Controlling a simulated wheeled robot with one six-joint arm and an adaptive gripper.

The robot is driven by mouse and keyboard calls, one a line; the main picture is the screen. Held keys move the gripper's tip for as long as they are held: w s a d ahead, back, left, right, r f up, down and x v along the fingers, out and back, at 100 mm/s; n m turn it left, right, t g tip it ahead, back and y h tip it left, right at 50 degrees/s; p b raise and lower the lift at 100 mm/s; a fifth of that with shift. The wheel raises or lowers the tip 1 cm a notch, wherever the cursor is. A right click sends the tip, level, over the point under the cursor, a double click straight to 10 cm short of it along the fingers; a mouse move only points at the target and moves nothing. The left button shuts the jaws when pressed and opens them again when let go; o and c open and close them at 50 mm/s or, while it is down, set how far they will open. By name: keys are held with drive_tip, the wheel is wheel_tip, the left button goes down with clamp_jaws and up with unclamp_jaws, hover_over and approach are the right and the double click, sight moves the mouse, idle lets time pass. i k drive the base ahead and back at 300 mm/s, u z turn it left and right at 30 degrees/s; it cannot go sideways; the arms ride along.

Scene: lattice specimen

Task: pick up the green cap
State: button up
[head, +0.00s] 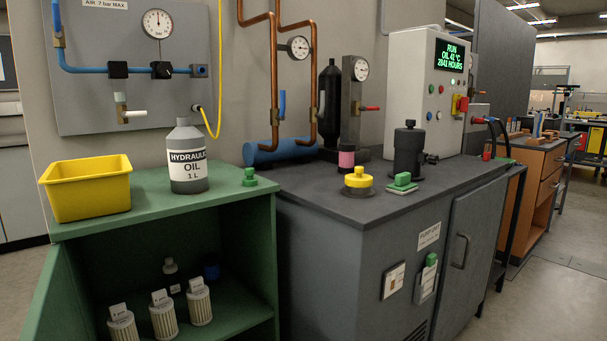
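A small green cap (249,177) with a raised knob sits on top of the green cabinet (225,195), near its right edge and right of the oil bottle. A second green piece (403,180), also with a raised top and a paler base, lies on the dark grey cabinet (330,195), in front of a black cylinder. I cannot tell whether this second piece is also a cap. My gripper is not in view.
A yellow bin (87,188) and a grey oil bottle (187,157) stand on the green cabinet. A yellow cap (358,180) and a black cylinder (408,150) stand on the grey cabinet. Copper pipes (274,80) rise behind. Floor is clear at right.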

sight(249, 181)
drive_tip(key=z, duration=1.25)
drive_tip(key=i, duration=0.9)
drive_tip(key=u, duration=2.2)
